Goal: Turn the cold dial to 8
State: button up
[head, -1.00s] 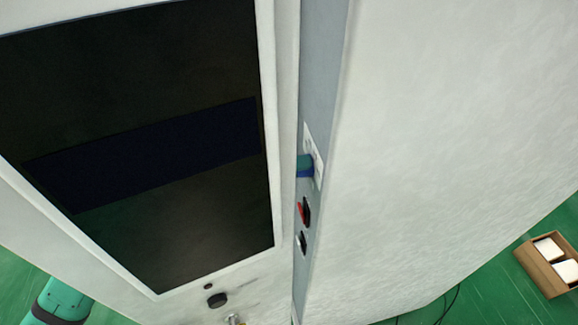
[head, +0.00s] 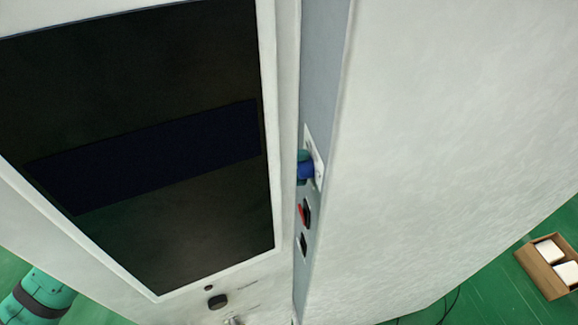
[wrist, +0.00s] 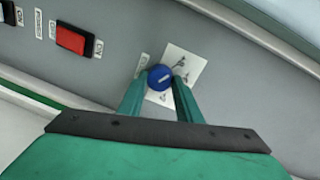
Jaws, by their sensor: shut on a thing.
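The cold dial (wrist: 160,77) is a round blue knob with a short white line slanting toward the upper right in the wrist view. It sits on a white plate (wrist: 183,62) whose marks are too small to read. In the head view the dial (head: 306,172) shows on the machine's narrow grey side. My gripper (wrist: 162,82) has its teal fingers on either side of the dial and is shut on it. In the head view a bit of teal finger (head: 302,155) shows just above the blue.
A red switch (wrist: 71,39) and another, partly cut-off switch lie left of the dial on the grey panel. A dark screen (head: 140,150) fills the machine's front. A cardboard box (head: 550,263) stands on the green floor at right.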

dwell(0.3)
jog(key=o, duration=1)
jog(key=shift+o, duration=0.2)
jog(key=shift+a, duration=0.15)
jog(key=f+v, duration=0.1)
jog(key=v, duration=0.9)
jog(key=shift+a+r, duration=0.3)
jog(key=shift+r, duration=0.2)
